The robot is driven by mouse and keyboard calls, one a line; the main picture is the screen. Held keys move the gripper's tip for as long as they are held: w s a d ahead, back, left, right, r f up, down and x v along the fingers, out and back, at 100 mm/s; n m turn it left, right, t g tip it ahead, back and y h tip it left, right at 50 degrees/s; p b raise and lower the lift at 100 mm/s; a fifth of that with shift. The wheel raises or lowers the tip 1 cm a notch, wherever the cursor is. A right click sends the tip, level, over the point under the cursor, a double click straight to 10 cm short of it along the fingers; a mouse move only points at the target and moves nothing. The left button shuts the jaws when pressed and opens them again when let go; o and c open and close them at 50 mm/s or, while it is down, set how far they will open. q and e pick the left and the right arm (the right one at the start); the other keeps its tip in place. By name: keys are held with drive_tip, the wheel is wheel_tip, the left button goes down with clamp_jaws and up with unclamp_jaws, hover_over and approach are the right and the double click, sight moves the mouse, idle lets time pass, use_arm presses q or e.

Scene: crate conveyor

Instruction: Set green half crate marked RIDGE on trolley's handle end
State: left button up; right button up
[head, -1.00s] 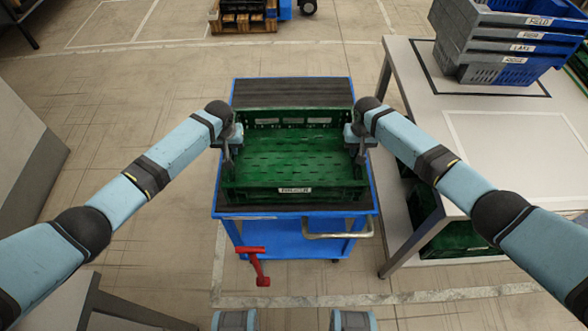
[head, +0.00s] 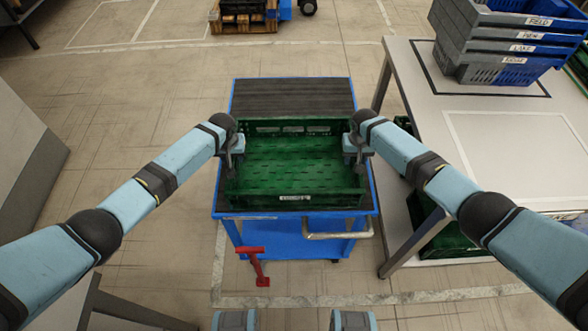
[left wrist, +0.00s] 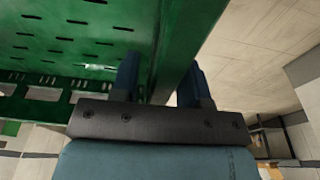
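The green half crate (head: 294,199) is over the near, handle-end part of the blue trolley's dark deck (head: 290,96). It looks level and at or very near the deck; its underside is hidden. Its white front label is too small to read. My left gripper (head: 232,162) is at the crate's left wall and my right gripper (head: 357,160) at its right wall. In the left wrist view, my left fingers (left wrist: 165,85) straddle the green wall (left wrist: 172,45). The right fingertips are partly hidden, but that gripper appears clamped on the wall. The crate looks empty.
The trolley handle (head: 337,236) and a red lever (head: 258,266) are at the near end. The far deck is bare. At right, a table (head: 520,150) bears stacked grey-blue crates (head: 500,60); green crates (head: 450,240) are beneath it.

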use_arm(q)
drive_tip(key=shift+r, duration=0.15)
idle(0.3)
drive_tip(key=r, duration=0.3)
drive_tip(key=s+r, duration=0.1)
drive_tip(key=r, duration=0.7)
drive_tip(key=shift+s+r, duration=0.2)
drive_tip(key=shift+s, duration=0.15)
drive_tip(key=shift+r, duration=0.1)
use_arm(e)
wheel_tip(320, 180, up, 12)
drive_tip(key=shift+r, duration=0.1)
